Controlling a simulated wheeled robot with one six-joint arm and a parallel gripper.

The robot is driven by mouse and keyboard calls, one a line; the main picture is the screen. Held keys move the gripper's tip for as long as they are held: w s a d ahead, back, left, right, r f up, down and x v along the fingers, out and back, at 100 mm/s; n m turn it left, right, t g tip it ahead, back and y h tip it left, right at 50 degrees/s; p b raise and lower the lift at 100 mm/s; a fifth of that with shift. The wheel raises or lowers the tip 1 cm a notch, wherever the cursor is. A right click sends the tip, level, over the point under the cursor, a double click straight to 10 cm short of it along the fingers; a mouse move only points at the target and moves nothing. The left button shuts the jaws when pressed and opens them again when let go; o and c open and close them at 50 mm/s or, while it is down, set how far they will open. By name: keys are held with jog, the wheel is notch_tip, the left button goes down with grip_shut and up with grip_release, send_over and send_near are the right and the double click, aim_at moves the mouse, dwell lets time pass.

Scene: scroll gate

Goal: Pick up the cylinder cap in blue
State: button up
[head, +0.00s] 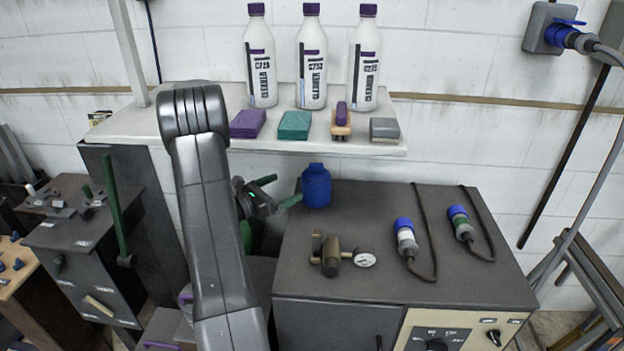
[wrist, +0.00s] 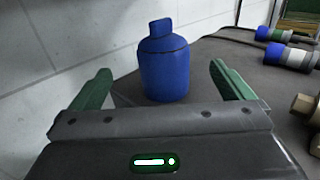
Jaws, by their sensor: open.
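The blue cylinder cap (head: 316,186) stands upright near the back left corner of the dark cabinet top (head: 385,215). It has a wide round body and a narrower knob on top. My gripper (head: 280,191) is just to its left in the head view, with green fingers. In the wrist view the blue cap (wrist: 164,62) stands ahead of my gripper (wrist: 166,88), between the lines of its two fingers. The fingers are open and spread wider than the cap, and nothing is held.
A brass valve with a gauge (head: 340,257) lies in front of the cap. Two blue-ended connectors (head: 405,238) (head: 460,222) with cables lie to the right. A white shelf (head: 290,144) with bottles (head: 312,60) and coloured blocks hangs above and behind. The cabinet top's middle is partly clear.

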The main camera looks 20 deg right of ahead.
aim_at(304, 178)
jog(key=p+x, duration=0.1)
jog(key=x, duration=0.6)
jog(key=shift+d, duration=0.4)
jog(key=shift+w+d+r+p, duration=0.15)
jog(key=shift+d+p, duration=0.25)
jog(key=shift+p, duration=0.15)
jog(key=p+x, duration=0.1)
jog(key=x, duration=0.3)
jog(key=shift+d+p, duration=0.2)
jog(key=shift+p, duration=0.1)
jog(key=c, duration=0.9)
jog(key=shift+r, duration=0.1)
